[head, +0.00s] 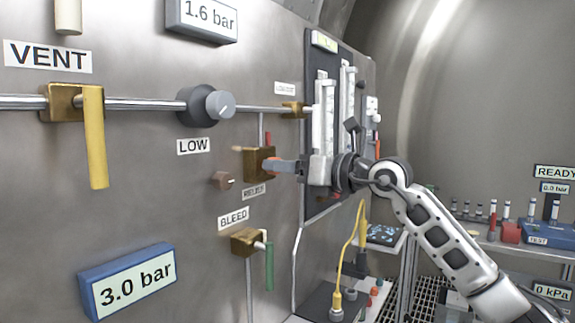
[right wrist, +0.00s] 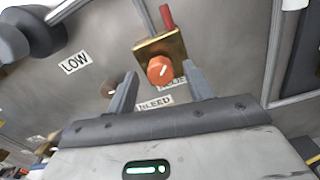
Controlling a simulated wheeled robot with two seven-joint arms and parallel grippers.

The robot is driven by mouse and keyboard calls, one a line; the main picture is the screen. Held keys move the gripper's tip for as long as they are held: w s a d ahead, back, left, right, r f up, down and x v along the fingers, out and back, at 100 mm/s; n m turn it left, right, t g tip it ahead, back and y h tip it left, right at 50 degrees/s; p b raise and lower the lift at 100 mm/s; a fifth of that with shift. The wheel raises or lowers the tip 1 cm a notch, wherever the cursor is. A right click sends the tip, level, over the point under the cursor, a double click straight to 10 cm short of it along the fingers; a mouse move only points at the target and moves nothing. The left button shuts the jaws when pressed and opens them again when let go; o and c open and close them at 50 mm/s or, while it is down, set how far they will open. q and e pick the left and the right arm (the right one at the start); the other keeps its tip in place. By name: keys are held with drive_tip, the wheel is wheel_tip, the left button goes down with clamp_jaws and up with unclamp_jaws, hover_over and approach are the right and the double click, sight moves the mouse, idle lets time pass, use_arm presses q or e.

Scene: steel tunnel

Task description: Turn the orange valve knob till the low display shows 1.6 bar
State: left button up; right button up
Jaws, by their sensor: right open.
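The orange valve knob (right wrist: 160,70) sits on a brass block (right wrist: 166,47) on the steel panel. In the head view the knob (head: 269,165) is partly hidden by my right gripper (head: 280,166), which points at it from the right. In the right wrist view the open fingers of my right gripper (right wrist: 159,76) stand either side of the knob, with gaps showing; how deep they reach is unclear. A grey-framed display (head: 206,15) at the top reads 1.6 bar. A blue-framed display (head: 128,282) lower left reads 3.0 bar. My left gripper is out of view.
A grey knob (head: 206,105) above the LOW label sits on the pipe. A yellow lever (head: 95,137) hangs at VENT, and a green lever (head: 269,266) at BLEED below the orange knob. White flow tubes (head: 322,130) stand close behind my right gripper.

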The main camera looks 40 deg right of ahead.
drive_tip(key=c, duration=1)
drive_tip(key=shift+n, duration=0.5)
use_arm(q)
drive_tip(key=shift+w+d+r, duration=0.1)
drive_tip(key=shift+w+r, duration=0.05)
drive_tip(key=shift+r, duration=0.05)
use_arm(e)
drive_tip(key=o, duration=1)
use_arm(q)
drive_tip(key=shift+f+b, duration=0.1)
drive_tip(key=shift+b, duration=0.2)
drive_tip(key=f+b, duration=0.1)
drive_tip(key=b, duration=0.2)
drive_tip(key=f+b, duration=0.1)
drive_tip(key=b, duration=0.2)
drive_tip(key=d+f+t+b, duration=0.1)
drive_tip(key=b, duration=0.2)
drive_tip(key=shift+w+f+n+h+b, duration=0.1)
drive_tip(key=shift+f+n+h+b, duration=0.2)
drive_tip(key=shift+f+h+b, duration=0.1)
use_arm(e)
drive_tip(key=v, duration=1.6)
